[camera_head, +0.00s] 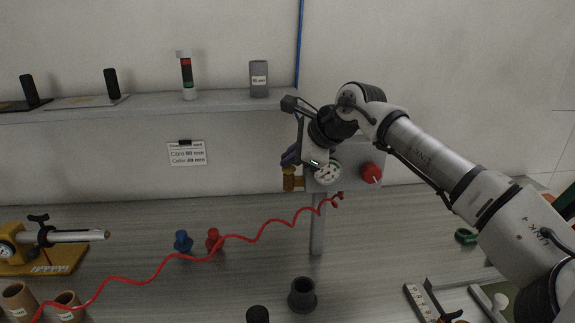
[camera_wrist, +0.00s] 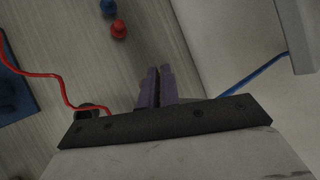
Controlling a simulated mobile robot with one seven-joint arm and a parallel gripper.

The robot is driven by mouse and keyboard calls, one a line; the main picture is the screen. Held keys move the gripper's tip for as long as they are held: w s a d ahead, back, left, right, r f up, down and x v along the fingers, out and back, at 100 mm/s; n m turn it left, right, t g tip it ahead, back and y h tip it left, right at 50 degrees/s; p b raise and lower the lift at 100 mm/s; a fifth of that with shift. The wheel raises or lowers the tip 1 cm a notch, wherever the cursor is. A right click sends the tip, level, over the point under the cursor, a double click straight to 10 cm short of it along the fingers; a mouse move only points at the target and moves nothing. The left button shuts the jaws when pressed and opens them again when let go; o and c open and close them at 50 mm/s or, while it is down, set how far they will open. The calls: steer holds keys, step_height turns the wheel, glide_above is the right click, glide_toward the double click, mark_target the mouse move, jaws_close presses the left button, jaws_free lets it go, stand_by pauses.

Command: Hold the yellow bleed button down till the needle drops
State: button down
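A grey unit (camera_head: 349,180) stands on a post at the back of the bench, with a round white dial (camera_head: 327,174) and a red knob (camera_head: 372,173). The dial's needle is too small to read. A brass-yellow part (camera_head: 290,180) sits at the unit's left side; I cannot tell whether it is the bleed button. My gripper (camera_head: 290,157) is just above it in the head view, its purple fingers pointing left; contact cannot be told. In the wrist view the fingers (camera_wrist: 158,77) are together with nothing between them. My wrist hides part of the unit.
A coiled red hose (camera_head: 160,267) runs from the unit across the bench. Blue (camera_head: 183,241) and red (camera_head: 214,239) fittings stand at the middle. A shelf (camera_head: 220,100) with a signal tower (camera_head: 187,75) is behind. A dark cup (camera_head: 302,294) stands in front.

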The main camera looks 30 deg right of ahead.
steer(key=shift+s+d+f, duration=0.15)
steer(key=shift+d+f, duration=0.25)
steer(key=shift+d, duration=0.15)
steer(key=shift+d+r+p, duration=0.2)
steer(key=shift+r+p, duration=0.5)
steer(key=shift+r, duration=0.25)
steer(key=shift+d+f, duration=0.1)
steer(key=shift+d, duration=0.1)
step_height(320, 180, up, 5)
steer(key=p, duration=0.3)
steer(key=shift+a, duration=0.15)
steer(key=shift+w+a, duration=0.1)
steer(key=shift+w, duration=0.1)
